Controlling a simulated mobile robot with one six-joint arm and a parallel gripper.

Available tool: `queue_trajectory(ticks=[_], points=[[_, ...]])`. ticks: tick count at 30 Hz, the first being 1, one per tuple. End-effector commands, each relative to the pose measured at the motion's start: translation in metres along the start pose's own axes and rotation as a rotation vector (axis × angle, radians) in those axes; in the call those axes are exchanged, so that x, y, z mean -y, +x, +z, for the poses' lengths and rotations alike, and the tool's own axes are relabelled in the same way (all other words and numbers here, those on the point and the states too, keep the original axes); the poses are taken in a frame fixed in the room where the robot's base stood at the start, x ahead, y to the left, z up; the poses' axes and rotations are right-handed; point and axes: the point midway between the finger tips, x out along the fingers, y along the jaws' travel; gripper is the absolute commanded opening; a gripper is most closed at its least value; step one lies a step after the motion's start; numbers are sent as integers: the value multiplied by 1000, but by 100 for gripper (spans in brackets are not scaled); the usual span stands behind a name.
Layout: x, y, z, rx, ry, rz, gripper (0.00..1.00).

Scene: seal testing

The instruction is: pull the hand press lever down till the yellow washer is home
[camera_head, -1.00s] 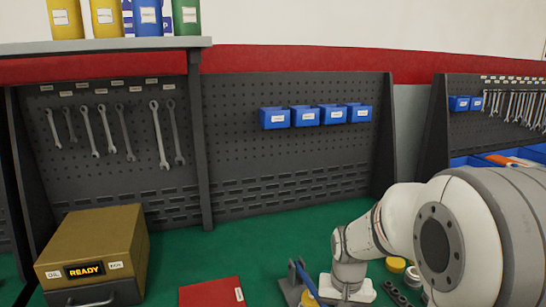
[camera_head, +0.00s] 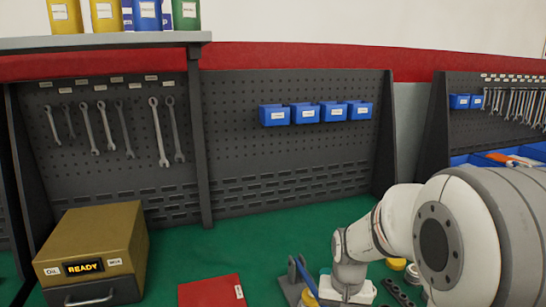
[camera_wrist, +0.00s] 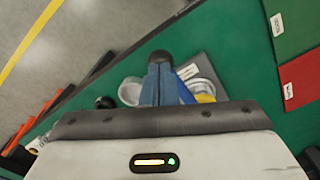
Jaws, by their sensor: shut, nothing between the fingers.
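The hand press (camera_head: 293,272) stands on the green bench at the bottom of the head view, with a blue frame on a grey base. Its brighter blue lever (camera_head: 305,277) slopes down beside my white wrist. The lever also shows in the wrist view (camera_wrist: 184,90), just right of my gripper (camera_wrist: 160,62). The two slate-blue fingers are shut together with nothing between them. A dark rounded end shows at their tips; I cannot tell whether it is a knob. A yellow patch (camera_wrist: 205,98) shows right of the lever, partly hidden by my gripper body; I cannot tell if it is the washer.
A tan box (camera_head: 92,245) reading READY stands at the left. A red panel (camera_head: 211,292) lies left of the press. A yellow round part (camera_head: 396,263) lies behind my wrist. Pegboards with wrenches and blue bins stand behind. The green bench behind the press is clear.

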Motion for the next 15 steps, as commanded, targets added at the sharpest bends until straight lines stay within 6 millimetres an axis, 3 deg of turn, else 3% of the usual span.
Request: queue_trajectory(ticks=[7, 15], points=[[0, -5, 0, 0, 0, 0, 0], [0, -27, 0, 0, 0, 0, 0]])
